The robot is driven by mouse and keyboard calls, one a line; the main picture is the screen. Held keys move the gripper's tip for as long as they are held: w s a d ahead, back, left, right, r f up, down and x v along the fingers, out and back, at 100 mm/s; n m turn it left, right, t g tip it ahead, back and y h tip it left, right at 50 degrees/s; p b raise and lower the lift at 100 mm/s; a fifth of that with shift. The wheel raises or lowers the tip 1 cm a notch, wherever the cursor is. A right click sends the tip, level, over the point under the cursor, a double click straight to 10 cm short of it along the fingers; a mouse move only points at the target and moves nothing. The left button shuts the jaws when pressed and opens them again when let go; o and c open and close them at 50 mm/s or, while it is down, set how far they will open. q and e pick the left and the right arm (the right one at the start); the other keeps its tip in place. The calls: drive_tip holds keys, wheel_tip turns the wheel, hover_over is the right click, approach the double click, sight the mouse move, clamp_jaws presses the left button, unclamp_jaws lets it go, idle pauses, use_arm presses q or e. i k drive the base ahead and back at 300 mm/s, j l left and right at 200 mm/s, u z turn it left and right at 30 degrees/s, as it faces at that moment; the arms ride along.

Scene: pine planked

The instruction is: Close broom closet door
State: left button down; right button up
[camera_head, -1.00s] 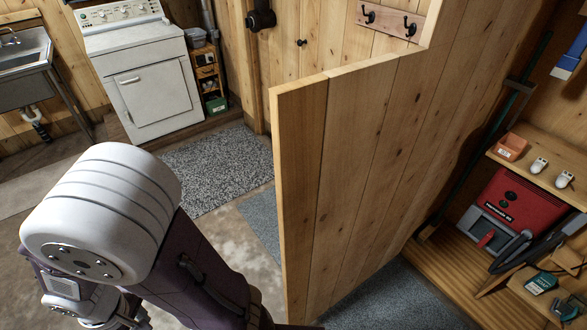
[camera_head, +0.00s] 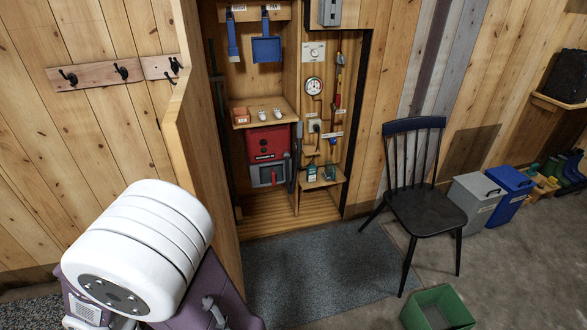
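The broom closet door (camera_head: 205,150) is a pine-planked panel standing open, swung out toward me on the left side of the closet. The closet interior (camera_head: 270,205) shows to its right, with shelves, a red toolbox-like unit (camera_head: 266,145), a blue dustpan (camera_head: 267,48) and a blue brush (camera_head: 232,45). One of my arms, white and purple, fills the lower left in front of the door's lower part. Neither gripper is in view. Whether my arm touches the door cannot be told.
A black chair (camera_head: 425,200) stands right of the closet opening. A green bin (camera_head: 437,309) sits on the floor at the front right. A grey bin (camera_head: 476,200) and a blue bin (camera_head: 509,193) stand farther right. A grey mat (camera_head: 310,275) covers the floor before the closet.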

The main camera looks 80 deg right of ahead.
sight(190, 127)
drive_tip(key=i+z, duration=0.15)
drive_tip(key=z, duration=0.3)
drive_tip(key=i+z, duration=0.15)
drive_tip(key=z, duration=0.25)
drive_tip(key=i+j+z, duration=0.1)
drive_tip(key=z, duration=0.35)
drive_tip(key=i+j+z, duration=0.1)
drive_tip(key=z, duration=0.3)
drive_tip(key=i+j+z, duration=0.1)
drive_tip(key=z, duration=0.35)
drive_tip(key=j+z, duration=0.3)
drive_tip(key=z, duration=0.15)
